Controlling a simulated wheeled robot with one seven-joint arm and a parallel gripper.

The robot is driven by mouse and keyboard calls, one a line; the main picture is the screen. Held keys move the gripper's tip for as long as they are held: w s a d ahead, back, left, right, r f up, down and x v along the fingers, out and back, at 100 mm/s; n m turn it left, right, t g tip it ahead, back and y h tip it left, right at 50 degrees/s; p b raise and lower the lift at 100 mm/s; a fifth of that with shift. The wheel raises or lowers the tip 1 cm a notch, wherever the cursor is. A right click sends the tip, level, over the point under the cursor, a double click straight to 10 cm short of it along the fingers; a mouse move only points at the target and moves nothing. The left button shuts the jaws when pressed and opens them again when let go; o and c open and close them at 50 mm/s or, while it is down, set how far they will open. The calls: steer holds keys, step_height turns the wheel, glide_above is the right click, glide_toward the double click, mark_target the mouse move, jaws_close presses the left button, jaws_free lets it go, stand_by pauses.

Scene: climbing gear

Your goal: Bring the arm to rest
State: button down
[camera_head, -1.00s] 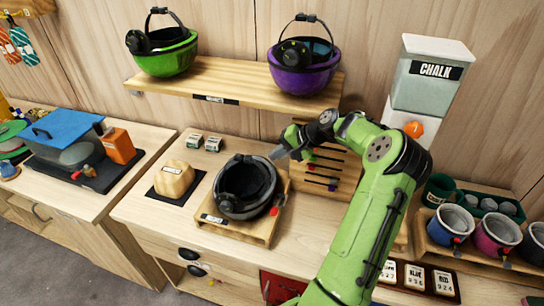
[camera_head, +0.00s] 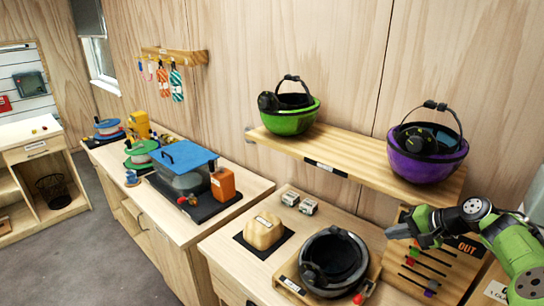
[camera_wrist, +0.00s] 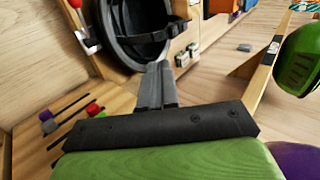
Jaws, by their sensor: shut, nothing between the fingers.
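My green arm (camera_head: 515,250) reaches in from the right edge in the head view. My gripper (camera_head: 392,232) is at its end, shut and empty, pointing left in the air. It is in front of the slotted wooden rack (camera_head: 425,262) and above and to the right of the black helmet (camera_head: 334,262). In the wrist view the closed fingers (camera_wrist: 155,78) point toward the black helmet (camera_wrist: 150,45), with nothing between them.
A shelf (camera_head: 340,166) above holds a green helmet (camera_head: 290,120) and a purple helmet (camera_head: 425,160), close to my arm. A tan block (camera_head: 263,232) sits on the bench. A blue-lidded box (camera_head: 184,168) stands on the left counter. Floor is free at lower left.

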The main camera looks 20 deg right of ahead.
steer(key=a+r+n+g+h+b, duration=0.25)
steer(key=a+n+g, duration=0.35)
steer(key=a, duration=1.9)
steer(key=s+a+n+t+h+b, duration=0.1)
steer(key=s+a+n, duration=0.2)
steer(key=s, duration=0.6)
steer(key=s+a+n+t+h+b, duration=0.1)
steer(key=s+a+n+t, duration=0.1)
steer(key=s+a, duration=0.5)
steer(key=shift+s+a+n, duration=0.15)
steer(key=shift+s+n, duration=0.55)
steer(key=shift+s, duration=0.25)
steer(key=shift+f, duration=0.1)
steer(key=c, duration=1.8)
jaws_free()
